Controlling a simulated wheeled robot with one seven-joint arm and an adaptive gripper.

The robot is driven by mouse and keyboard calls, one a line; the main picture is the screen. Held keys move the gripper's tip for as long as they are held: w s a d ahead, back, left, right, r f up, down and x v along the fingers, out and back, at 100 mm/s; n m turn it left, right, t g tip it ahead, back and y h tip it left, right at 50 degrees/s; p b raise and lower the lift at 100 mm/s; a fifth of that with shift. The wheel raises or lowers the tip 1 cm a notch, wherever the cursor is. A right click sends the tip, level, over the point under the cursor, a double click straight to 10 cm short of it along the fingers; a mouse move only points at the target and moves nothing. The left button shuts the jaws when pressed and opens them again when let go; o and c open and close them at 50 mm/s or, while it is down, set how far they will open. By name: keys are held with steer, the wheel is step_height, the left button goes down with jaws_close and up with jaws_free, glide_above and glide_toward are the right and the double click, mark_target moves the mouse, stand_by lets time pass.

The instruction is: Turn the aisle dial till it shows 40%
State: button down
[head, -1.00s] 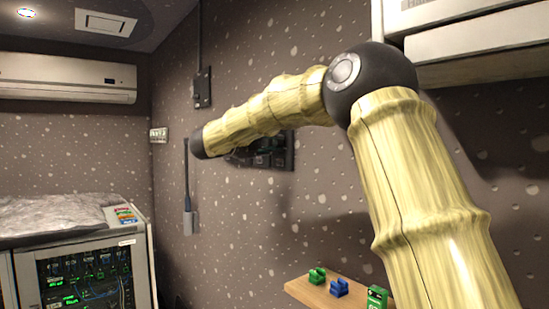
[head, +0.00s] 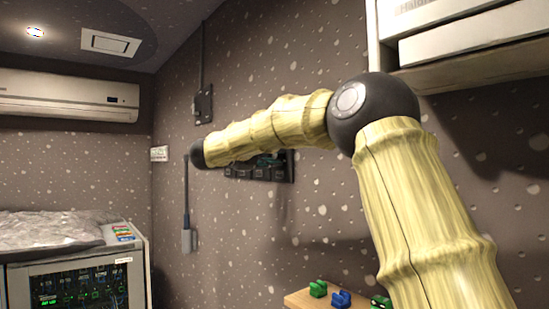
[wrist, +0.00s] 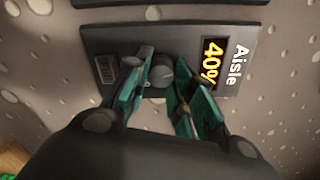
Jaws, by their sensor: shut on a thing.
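The aisle panel (wrist: 90,48) is a dark plate on the wall, seen sideways in the wrist view. Its label reads "Aisle" (wrist: 238,65) and its lit orange display (wrist: 212,62) reads 40%. The round grey dial (wrist: 162,72) sits between the teal fingers of my gripper (wrist: 162,78), which is shut on it from both sides.
Another dark panel edge (wrist: 150,14) lies close above in the wrist view. In the head view a wooden shelf (head: 297,300) with small green and blue items is at the bottom, a white cabinet (head: 470,45) at upper right, and a rack (head: 80,285) at lower left.

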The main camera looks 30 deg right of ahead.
steer(key=c, duration=1.2)
jaws_free()
steer(key=shift+a+f, duration=0.15)
steer(key=shift+f, duration=0.1)
steer(key=shift+w+r, duration=0.1)
steer(key=shift+r, duration=0.1)
steer(key=s+a, duration=0.1)
steer(key=a, duration=1)
steer(key=shift+a, duration=0.4)
